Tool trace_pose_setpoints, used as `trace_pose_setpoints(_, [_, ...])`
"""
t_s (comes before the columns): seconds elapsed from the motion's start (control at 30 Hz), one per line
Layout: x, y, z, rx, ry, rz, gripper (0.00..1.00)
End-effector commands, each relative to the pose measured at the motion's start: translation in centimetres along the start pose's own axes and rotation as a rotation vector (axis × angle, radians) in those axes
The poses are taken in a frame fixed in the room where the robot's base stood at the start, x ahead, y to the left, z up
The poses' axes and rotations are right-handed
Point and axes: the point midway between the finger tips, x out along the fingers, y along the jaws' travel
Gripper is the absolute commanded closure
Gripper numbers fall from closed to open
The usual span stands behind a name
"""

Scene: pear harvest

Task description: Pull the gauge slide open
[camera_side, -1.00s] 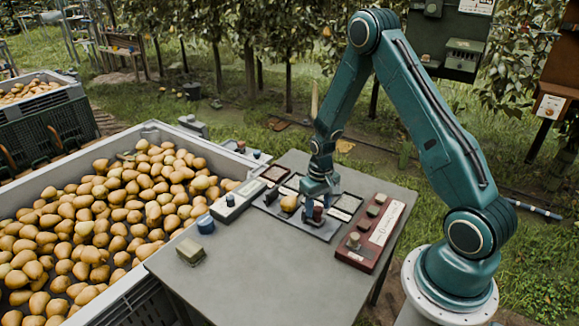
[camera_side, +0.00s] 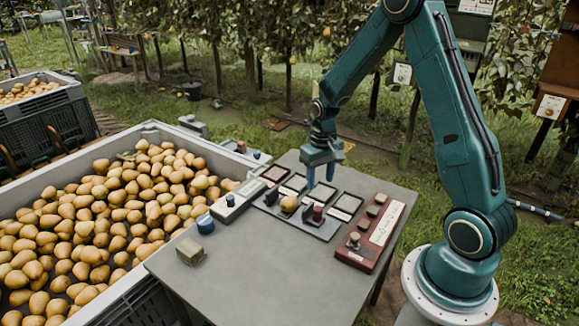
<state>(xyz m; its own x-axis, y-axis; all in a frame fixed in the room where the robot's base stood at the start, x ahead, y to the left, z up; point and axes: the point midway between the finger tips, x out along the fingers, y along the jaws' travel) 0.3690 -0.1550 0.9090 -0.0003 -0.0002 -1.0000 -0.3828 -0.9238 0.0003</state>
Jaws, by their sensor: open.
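A long pale box with a dark knob (camera_side: 230,201) lies on the table beside the pear crate; it may be the gauge slide, but I cannot tell for sure. My gripper (camera_side: 321,183) is open and empty, its fingers pointing down above the dark tray (camera_side: 325,235). On the tray are a yellow pear (camera_side: 288,204) and a small dark red piece (camera_side: 317,213), just below my fingertips and apart from them. Framed pale panels line the tray's back.
A dark red box with several knobs (camera_side: 371,232) stands on the table (camera_side: 243,283) to the right. A blue knob-like piece (camera_side: 205,224) and a small tan block (camera_side: 190,251) lie at left. A large crate of pears (camera_side: 40,197) adjoins the table. The table's front is clear.

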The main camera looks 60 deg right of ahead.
Motion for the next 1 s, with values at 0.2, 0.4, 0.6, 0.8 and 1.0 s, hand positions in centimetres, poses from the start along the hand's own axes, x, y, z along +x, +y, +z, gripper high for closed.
trace_pose_setpoints(0.2, [-2.6, 0.0, -0.1, 0.000, 0.003, 0.000, 0.51])
trace_pose_setpoints(0.4, [-3.6, 0.0, 0.0, 0.000, 0.001, 0.000, 0.51])
trace_pose_setpoints(0.6, [-3.7, 0.0, 0.0, 0.000, 0.000, 0.000, 0.51])
trace_pose_setpoints(0.8, [-3.8, 0.0, 0.0, -0.001, 0.002, 0.000, 0.51])
trace_pose_setpoints(1.0, [-5.2, -0.6, 0.5, -0.016, 0.021, 0.000, 0.51])
